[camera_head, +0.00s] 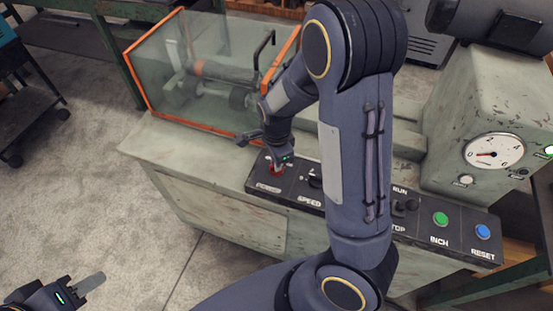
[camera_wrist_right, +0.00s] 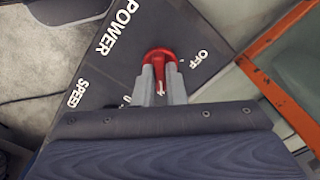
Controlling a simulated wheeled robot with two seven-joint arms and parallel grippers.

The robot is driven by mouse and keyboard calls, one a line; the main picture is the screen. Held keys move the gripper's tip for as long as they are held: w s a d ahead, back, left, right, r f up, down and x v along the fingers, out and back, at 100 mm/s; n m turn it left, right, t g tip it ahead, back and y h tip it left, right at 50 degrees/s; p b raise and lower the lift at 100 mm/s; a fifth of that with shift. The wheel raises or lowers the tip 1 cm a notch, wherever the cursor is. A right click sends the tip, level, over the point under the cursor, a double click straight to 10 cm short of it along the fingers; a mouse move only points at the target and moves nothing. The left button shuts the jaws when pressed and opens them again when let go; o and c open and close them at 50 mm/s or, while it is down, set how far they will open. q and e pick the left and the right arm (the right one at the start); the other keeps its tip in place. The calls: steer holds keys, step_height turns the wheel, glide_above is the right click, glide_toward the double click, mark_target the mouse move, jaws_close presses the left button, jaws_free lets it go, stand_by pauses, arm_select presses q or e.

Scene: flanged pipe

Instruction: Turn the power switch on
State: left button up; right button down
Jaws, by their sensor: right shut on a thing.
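The power switch is a red knob (camera_wrist_right: 160,53) on the dark control panel, between the POWER and OFF labels in the right wrist view. In the head view the red knob (camera_head: 275,171) shows at the panel's left end, partly covered by my right gripper (camera_head: 277,164). In the right wrist view my right gripper (camera_wrist_right: 161,75) is shut on the knob, with one grey finger on each side. The knob's front is partly hidden. My left gripper (camera_head: 88,285) is low at the left of the head view, apart from the bench, with nothing seen in it.
The panel also has a SPEED knob (camera_head: 314,177), a green INCH button (camera_head: 440,219) and a blue RESET button (camera_head: 482,231). An orange-edged clear guard (camera_head: 165,70) stands behind the switch. A round gauge (camera_head: 494,151) is at the right.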

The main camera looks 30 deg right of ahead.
stand_by(0.3)
steer(key=c, duration=1.5)
jaws_free()
steer(key=shift+r, duration=0.1)
step_height(320, 180, up, 8)
steer(key=shift+f+p, duration=0.15)
steer(key=shift+p, duration=0.2)
steer(key=shift+s+r, duration=0.25)
steer(key=s+a+r+n+t+y, duration=0.1)
steer(key=s+r+n+t, duration=0.1)
steer(key=s+n, duration=0.3)
steer(key=s+a+r+n+t+y, duration=0.1)
steer(key=s+r+n, duration=0.3)
steer(key=s+n, duration=0.2)
steer(key=s+a+r+n+t+y, duration=0.1)
steer(key=s+a+r+n+t, duration=0.1)
steer(key=s+n, duration=0.3)
steer(key=shift+s+r+n+t+y, duration=0.15)
steer(key=shift+s+r+n+y, duration=0.05)
steer(key=shift+r+n, duration=0.2)
steer(key=shift+s+r+n+t+y, duration=0.2)
steer(key=shift+r+n, duration=0.1)
steer(key=shift+r, duration=0.2)
